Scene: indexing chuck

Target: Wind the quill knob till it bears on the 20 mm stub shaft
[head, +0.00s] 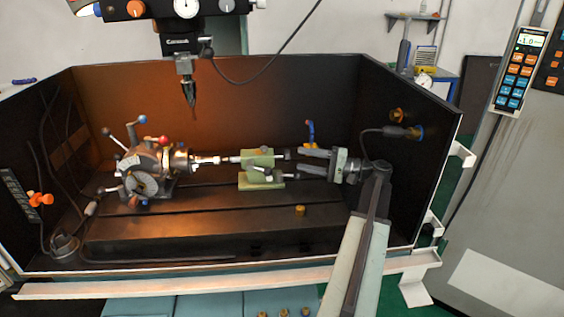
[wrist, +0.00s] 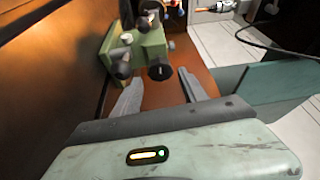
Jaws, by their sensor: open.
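The green tailstock (head: 258,160) stands on the bed, its quill (head: 232,159) pointing left at the bright stub shaft (head: 207,160) in the indexing chuck (head: 150,165). I cannot tell whether quill and shaft touch. In the wrist view the tailstock (wrist: 141,48) is ahead, with a dark round knob (wrist: 160,72) facing me and another dark knob (wrist: 122,70) left of it. Which is the quill knob is unclear. My gripper (head: 294,161) comes from the right, beside the tailstock. In the wrist view my gripper (wrist: 162,88) is open, its fingers apart with nothing between them.
A drill spindle (head: 187,85) hangs above the bed. A small brass piece (head: 300,210) lies on the bed in front of the tailstock. A blue-handled item (head: 310,132) stands behind my gripper. Dark enclosure walls (head: 430,140) border the bed; its front middle is mostly clear.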

